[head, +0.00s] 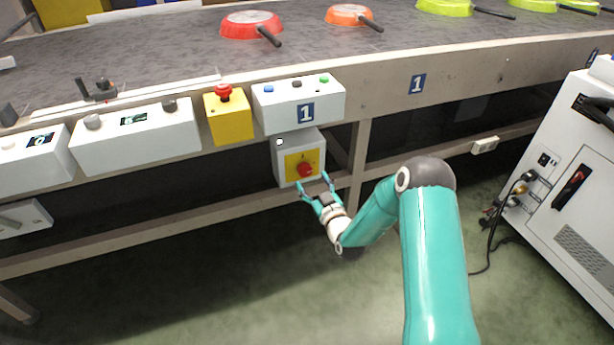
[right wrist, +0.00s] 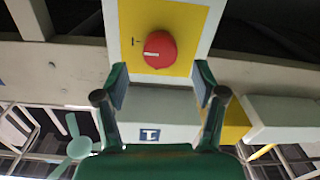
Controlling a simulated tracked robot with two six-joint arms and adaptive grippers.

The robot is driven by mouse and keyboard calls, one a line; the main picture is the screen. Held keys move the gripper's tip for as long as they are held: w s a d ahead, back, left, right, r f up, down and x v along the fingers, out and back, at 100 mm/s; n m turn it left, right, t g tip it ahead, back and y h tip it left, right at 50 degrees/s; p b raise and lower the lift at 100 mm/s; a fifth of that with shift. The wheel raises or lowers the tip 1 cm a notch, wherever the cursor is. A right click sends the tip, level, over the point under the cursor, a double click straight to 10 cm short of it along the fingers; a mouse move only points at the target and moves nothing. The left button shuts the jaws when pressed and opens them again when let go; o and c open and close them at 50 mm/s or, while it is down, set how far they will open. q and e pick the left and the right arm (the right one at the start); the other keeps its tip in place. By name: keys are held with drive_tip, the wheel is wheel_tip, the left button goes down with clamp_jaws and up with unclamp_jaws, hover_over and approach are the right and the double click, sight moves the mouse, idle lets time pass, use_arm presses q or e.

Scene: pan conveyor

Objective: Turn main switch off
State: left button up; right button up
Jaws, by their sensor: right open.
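The main switch is a red rotary knob (head: 305,170) on a yellow plate (head: 291,166), on the front of a grey box below the conveyor's edge. In the right wrist view the red knob (right wrist: 160,49) sits on the yellow plate (right wrist: 198,22) with a pale mark across its face. My right gripper (head: 314,187) is open just in front of the box. In the right wrist view its fingers (right wrist: 161,88) stand apart, left and right of the knob and short of it, with nothing between them. My left gripper is not in view.
Above the switch are a button box (head: 325,92) labelled 1 and a red emergency button (head: 223,92) on a yellow box. Pans, such as a red one (head: 247,26), lie on the conveyor (head: 170,50). A white cabinet (head: 570,200) stands at right. A conveyor leg (head: 360,150) is beside the switch box.

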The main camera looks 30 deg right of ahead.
sight(306, 173)
drive_tip(key=shift+x, duration=2.3)
